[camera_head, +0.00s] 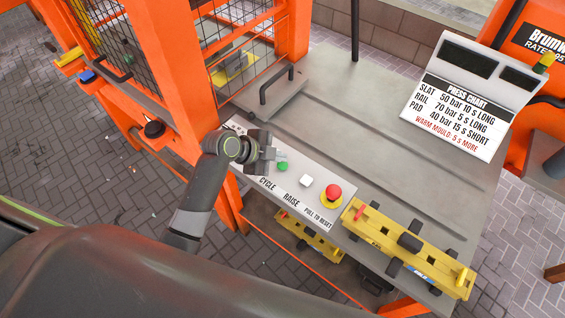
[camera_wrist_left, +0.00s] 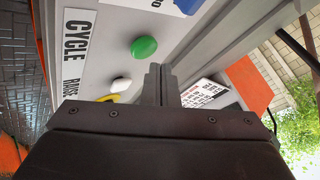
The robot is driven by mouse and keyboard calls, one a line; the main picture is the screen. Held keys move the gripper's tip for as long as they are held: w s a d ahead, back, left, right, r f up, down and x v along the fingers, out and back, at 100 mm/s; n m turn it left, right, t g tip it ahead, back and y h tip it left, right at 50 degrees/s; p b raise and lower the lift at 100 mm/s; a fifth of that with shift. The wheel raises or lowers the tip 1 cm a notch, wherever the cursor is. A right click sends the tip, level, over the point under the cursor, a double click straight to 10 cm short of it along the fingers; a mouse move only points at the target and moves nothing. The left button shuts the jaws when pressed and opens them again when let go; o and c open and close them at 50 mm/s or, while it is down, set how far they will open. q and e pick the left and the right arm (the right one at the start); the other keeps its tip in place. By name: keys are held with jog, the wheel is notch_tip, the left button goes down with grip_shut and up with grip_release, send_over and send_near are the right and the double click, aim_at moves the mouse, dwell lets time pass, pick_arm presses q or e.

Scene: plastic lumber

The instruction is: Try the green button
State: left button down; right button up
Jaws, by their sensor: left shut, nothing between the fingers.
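The green button (camera_head: 282,167) sits on the grey control panel (camera_head: 262,178) above the CYCLE label. In the left wrist view the green button (camera_wrist_left: 144,47) stands out from the panel, clear of my fingers. My left gripper (camera_head: 272,154) is shut and empty, just up and left of the button in the head view. In the left wrist view its closed fingers (camera_wrist_left: 160,84) point along the panel, to the right of the button. I cannot tell whether the fingertips touch anything. My right gripper is not in view.
A white button (camera_head: 306,181) and a red button (camera_head: 333,192) on a yellow base share the panel. A yellow mould (camera_head: 410,245) lies at the bench's right front. An orange caged press (camera_head: 170,60) stands left. A press chart (camera_head: 462,110) stands at the back right. The middle bench top is clear.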

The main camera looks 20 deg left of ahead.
aim_at(278, 166)
pick_arm(q)
jog(key=shift+f, duration=0.1)
jog(key=shift+f, duration=0.35)
jog(key=shift+f+b, duration=0.5)
jog(key=shift+b, duration=0.1)
dwell(0.6)
jog(key=shift+r, duration=0.1)
jog(key=shift+r+p, duration=0.8)
notch_tip(278, 166, up, 5)
jog(key=p, duration=0.4)
jog(key=shift+r+p, duration=0.1)
jog(key=shift+p, duration=0.2)
dwell(0.7)
